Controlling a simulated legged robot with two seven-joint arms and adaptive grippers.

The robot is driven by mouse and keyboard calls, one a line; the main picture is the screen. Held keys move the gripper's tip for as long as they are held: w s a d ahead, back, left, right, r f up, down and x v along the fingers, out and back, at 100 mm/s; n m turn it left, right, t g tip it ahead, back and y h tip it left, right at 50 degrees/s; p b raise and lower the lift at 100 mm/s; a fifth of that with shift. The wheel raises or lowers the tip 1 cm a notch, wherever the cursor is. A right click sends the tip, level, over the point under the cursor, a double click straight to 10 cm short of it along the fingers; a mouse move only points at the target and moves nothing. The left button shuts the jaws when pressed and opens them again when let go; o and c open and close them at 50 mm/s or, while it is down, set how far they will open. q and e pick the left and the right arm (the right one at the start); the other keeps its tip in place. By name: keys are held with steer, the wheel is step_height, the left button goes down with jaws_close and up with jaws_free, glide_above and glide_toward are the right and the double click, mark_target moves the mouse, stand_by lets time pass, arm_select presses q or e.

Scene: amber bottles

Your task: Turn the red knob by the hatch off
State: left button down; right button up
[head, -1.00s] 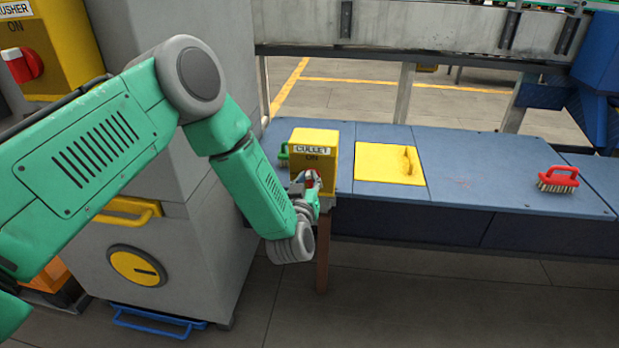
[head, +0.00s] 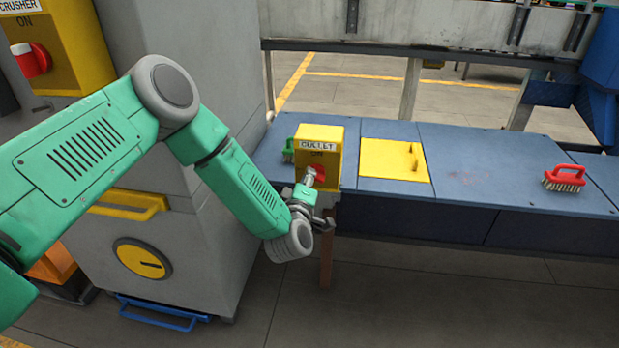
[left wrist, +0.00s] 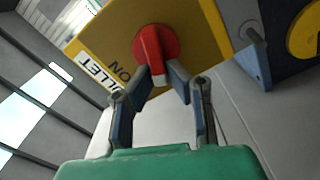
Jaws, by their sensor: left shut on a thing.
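The yellow CULLET box (head: 331,147) stands at the left end of the blue bench, beside the yellow hatch (head: 380,168). Its front carries the word ON and a red knob (head: 319,171), partly hidden by my gripper. In the left wrist view the red knob (left wrist: 150,45) has a round base and a bar that reaches between my fingertips. My left gripper (left wrist: 155,82) is shut on this bar. In the head view the left gripper (head: 311,187) is in front of the box, small and partly covered by its own wrist. My right gripper is not in view.
Another red knob (head: 34,60) is on the yellow CRUSHER box (head: 75,50) at the upper left. A grey cabinet (head: 205,235) with a yellow dial (head: 142,260) stands close to my left arm. A green brush (head: 288,152) and a red brush (head: 564,179) lie on the blue bench (head: 480,170).

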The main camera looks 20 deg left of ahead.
arm_select(q)
steer(key=shift+s+a+f+n+b, duration=0.1)
steer(key=shift+f+n+b, duration=0.25)
steer(key=shift+n, duration=0.75)
steer(key=shift+s+a+f+n+b, duration=0.1)
steer(key=shift+f+n+b, duration=0.2)
steer(key=shift+n, duration=0.8)
steer(key=shift+f, duration=0.1)
steer(key=c, duration=1.7)
jaws_free()
steer(key=shift+o, duration=0.6)
steer(key=shift+r, duration=0.2)
steer(key=v, duration=1.2)
steer(key=shift+f, duration=0.1)
